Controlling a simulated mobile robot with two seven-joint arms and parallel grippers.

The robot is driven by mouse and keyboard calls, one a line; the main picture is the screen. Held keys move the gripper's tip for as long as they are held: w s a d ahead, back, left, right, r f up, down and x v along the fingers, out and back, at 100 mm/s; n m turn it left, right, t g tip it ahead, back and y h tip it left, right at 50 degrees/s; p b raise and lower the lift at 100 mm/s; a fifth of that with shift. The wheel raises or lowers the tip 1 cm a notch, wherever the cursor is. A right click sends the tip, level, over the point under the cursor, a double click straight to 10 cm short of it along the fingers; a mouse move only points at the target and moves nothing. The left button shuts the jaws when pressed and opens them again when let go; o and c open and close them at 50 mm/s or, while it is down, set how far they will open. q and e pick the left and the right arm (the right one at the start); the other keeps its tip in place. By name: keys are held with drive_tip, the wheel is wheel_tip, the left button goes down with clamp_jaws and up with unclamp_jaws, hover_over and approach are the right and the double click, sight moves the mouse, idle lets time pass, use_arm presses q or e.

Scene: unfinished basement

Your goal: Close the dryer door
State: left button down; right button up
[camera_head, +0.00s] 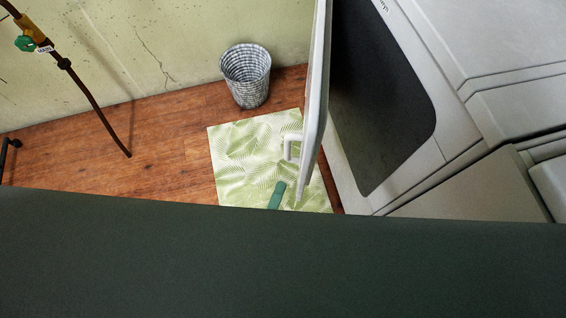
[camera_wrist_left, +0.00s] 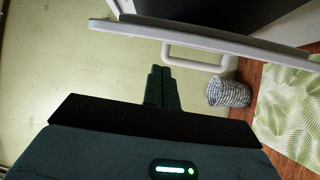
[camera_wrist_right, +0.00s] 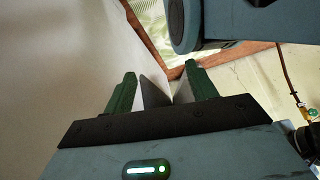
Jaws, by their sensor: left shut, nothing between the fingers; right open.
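The dryer door (camera_head: 316,95) stands wide open and shows nearly edge-on in the head view, with a white handle (camera_head: 290,147) on its left face. The dryer (camera_head: 450,55) is at the right, its dark opening (camera_head: 385,100) uncovered. My left gripper (camera_head: 277,194) is just below the handle in that view, mostly hidden by my dark body. In the left wrist view its fingers (camera_wrist_left: 160,75) are together and empty, close to the handle (camera_wrist_left: 195,56) and the door (camera_wrist_left: 210,39). My right gripper (camera_wrist_right: 162,82) is open, beside a large pale surface; it is outside the head view.
A leaf-patterned mat (camera_head: 245,155) lies on the wood floor left of the door. A woven basket (camera_head: 247,76) stands by the green wall. A dark pipe (camera_head: 95,105) with a green valve is at the far left. Open floor (camera_head: 150,150) lies between them.

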use_arm(q)
drive_tip(key=w+a+r+m+g+h+b, duration=0.2)
drive_tip(key=w+a+m+g+h+b, duration=0.15)
drive_tip(key=m+h, duration=0.55)
drive_tip(key=w+a+r+m+g+h+b, duration=0.2)
drive_tip(key=w+m+g+h, duration=0.3)
drive_tip(key=m, duration=0.6)
drive_tip(key=w+a+f+m+g+y+b, duration=0.1)
drive_tip(key=a+f+m+g+y+b, duration=0.2)
drive_tip(key=a+m+g, duration=0.65)
drive_tip(key=d+m+g+h, duration=0.1)
drive_tip(key=d+m, duration=0.1)
drive_tip(key=d, duration=1.4)
drive_tip(key=shift+s+d+f+b, duration=0.2)
drive_tip(key=shift+d+f+b, duration=0.05)
drive_tip(key=shift+f+b, duration=0.2)
use_arm(e)
wheel_tip(320, 180, down, 9)
drive_tip(key=d, duration=0.1)
drive_tip(key=shift+d, duration=0.2)
use_arm(q)
drive_tip(key=shift+m, duration=0.25)
use_arm(e)
drive_tip(key=shift+r, duration=0.1)
drive_tip(key=shift+w, duration=0.1)
